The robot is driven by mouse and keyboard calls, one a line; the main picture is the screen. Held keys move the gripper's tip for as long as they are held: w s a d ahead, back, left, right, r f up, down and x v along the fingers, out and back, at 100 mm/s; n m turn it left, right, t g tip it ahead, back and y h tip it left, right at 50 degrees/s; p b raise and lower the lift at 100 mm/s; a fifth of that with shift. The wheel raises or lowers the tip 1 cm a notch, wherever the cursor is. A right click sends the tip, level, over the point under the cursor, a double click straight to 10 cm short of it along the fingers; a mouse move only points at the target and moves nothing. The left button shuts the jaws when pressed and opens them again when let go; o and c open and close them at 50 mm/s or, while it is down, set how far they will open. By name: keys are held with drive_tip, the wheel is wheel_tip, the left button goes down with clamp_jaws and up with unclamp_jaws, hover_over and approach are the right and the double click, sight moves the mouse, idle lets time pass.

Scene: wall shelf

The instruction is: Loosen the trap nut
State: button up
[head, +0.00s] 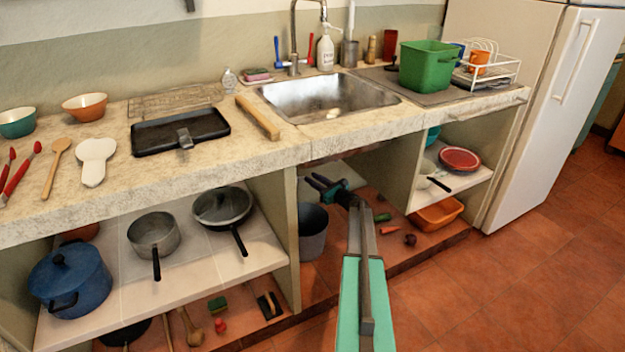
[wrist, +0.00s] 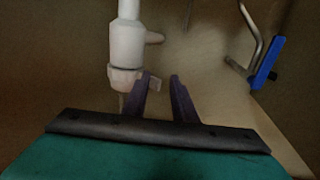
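In the wrist view a white drain pipe (wrist: 128,40) hangs down with a short side stub. In the head view my gripper (head: 319,181) is under the sink, in the open bay; the nut is hidden there.
In the wrist view a blue handle (wrist: 268,62) and a bent metal pipe (wrist: 250,38) are on the right. In the head view a grey bucket (head: 312,236) stands left of my arm, and vegetables (head: 390,229) lie on the bay floor. The sink (head: 325,98) and counter are above.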

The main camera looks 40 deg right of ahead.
drive_tip(key=s+p, duration=0.1)
drive_tip(key=s, duration=1.1)
drive_tip(key=shift+s+d+f, duration=0.2)
drive_tip(key=shift+s+d, duration=0.05)
drive_tip(key=shift+d, duration=0.1)
